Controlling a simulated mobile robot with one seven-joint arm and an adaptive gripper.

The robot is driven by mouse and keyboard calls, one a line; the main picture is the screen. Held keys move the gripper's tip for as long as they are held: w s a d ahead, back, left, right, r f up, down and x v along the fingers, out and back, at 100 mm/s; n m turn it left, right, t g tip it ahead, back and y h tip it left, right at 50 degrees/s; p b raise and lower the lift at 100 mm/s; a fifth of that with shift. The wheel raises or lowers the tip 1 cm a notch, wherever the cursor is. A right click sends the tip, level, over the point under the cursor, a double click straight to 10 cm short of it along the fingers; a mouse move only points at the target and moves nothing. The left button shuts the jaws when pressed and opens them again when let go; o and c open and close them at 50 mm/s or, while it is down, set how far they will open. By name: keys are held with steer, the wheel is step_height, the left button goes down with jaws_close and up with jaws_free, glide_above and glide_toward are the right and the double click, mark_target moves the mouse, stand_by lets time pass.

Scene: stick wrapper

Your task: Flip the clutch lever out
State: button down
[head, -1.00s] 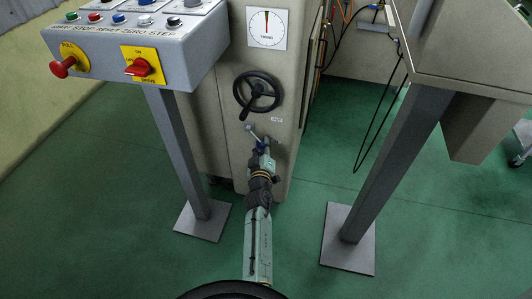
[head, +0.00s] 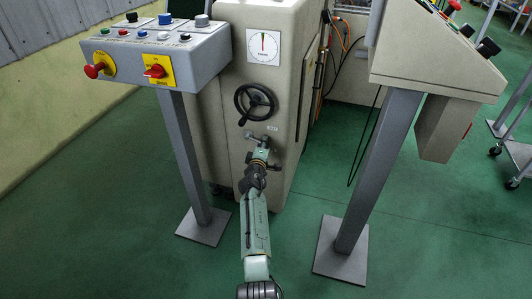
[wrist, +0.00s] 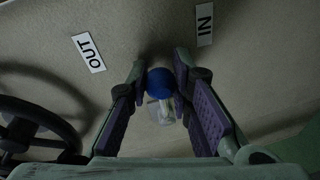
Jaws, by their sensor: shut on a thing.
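The clutch lever shows its blue ball knob (wrist: 160,82) and pale shaft in the wrist view, between an OUT label (wrist: 88,52) on the left and an IN label (wrist: 205,24) on the right. My gripper (wrist: 163,72) has its two purple-padded fingers on either side of the knob, shut on it. In the head view my gripper (head: 261,149) is at the front of the beige machine (head: 232,165), below the handwheel. It largely hides the lever there, so the lever's angle is hard to tell.
A black handwheel (head: 255,104) sits just above the lever; it also shows in the wrist view (wrist: 35,118). A control box (head: 180,62) on a post stands left, and a console (head: 430,60) on a post stands right. Green floor (head: 300,235) is clear between the posts.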

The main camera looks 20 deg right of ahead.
mark_target(261, 128)
steer(key=shift+d+r+n+p, duration=0.1)
steer(key=shift+r+n+p, duration=0.55)
steer(key=shift+r+n, duration=0.25)
steer(key=shift+r+n+g+h+p, duration=0.3)
steer(key=shift+r+n+p, duration=0.4)
steer(key=shift+p, duration=0.1)
steer(key=shift+w+a+r+n+g+h+p, duration=0.15)
steer(key=shift+a+r+n+p, duration=0.05)
steer(key=shift+r+n+p, duration=0.25)
steer(key=shift+w+a+r+n+g+h+p, duration=0.1)
steer(key=shift+a+r+n+g+h+p, duration=0.1)
steer(key=shift+n+p, duration=0.25)
steer(key=shift+w+a+r+n+g+h+p, duration=0.2)
steer(key=shift+a+r+n+p, duration=0.1)
steer(key=shift+n, duration=0.4)
steer(key=shift+w+a+r+n+g+h+p, duration=0.15)
steer(key=shift+r+n+p, duration=0.15)
steer(key=shift+n, duration=0.4)
steer(key=c, duration=1.4)
jaws_free()
steer(key=shift+a, duration=0.1)
steer(key=shift+a, duration=0.1)
